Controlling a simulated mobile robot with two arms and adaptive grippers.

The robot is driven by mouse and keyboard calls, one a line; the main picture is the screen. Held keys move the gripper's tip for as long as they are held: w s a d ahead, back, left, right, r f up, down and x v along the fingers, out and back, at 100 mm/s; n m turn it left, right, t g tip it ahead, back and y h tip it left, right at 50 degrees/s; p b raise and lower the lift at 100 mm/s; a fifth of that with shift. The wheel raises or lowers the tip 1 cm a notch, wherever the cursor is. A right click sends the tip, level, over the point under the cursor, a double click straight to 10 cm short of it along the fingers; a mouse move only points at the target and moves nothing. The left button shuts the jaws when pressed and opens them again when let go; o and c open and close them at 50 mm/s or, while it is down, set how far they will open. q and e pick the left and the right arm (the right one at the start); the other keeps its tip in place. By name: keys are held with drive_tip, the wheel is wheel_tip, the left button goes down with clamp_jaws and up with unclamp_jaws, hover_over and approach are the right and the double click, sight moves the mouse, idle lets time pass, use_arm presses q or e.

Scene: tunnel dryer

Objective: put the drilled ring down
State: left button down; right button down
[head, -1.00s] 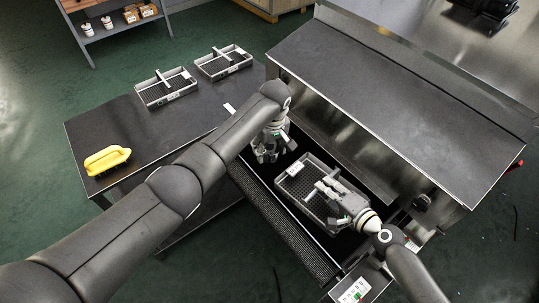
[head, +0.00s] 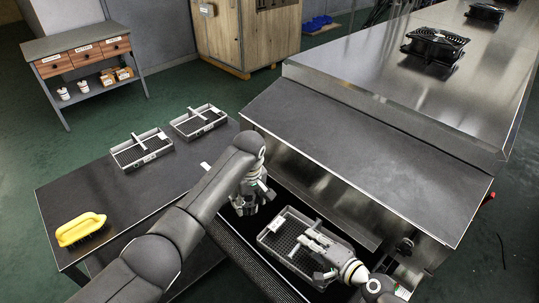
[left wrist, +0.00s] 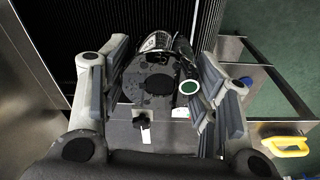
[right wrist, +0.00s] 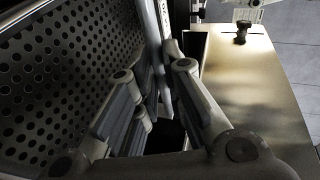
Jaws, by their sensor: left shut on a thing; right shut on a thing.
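My left gripper (head: 245,207) hangs over the left end of the dark conveyor bed, beside a grey mesh tray. In the left wrist view, a dark round piece with small holes (left wrist: 158,85) sits between its fingers; it looks like the drilled ring. In the head view the gripper hides the ring. The grey tray (head: 262,238) with a white label lies on the bed. My right gripper (head: 308,240) reaches into the tray and is shut on a thin grey part of it (right wrist: 158,50); I cannot tell whether this is a side wall or a crossbar.
A dark side table (head: 95,190) at left holds a yellow-handled brush (head: 80,229) and two more grey trays (head: 140,150) (head: 198,121). The dryer's sloping metal hood (head: 370,150) bounds the bed at right. The table's middle is clear.

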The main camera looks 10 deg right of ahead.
sight(250, 225)
use_arm(q)
drive_tip(key=shift+d+f, duration=0.1)
drive_tip(key=shift+f, duration=4.75)
drive_tip(key=shift+f, duration=0.15)
drive_tip(key=c, duration=0.5)
unclamp_jaws()
drive_tip(key=shift+f, duration=0.1)
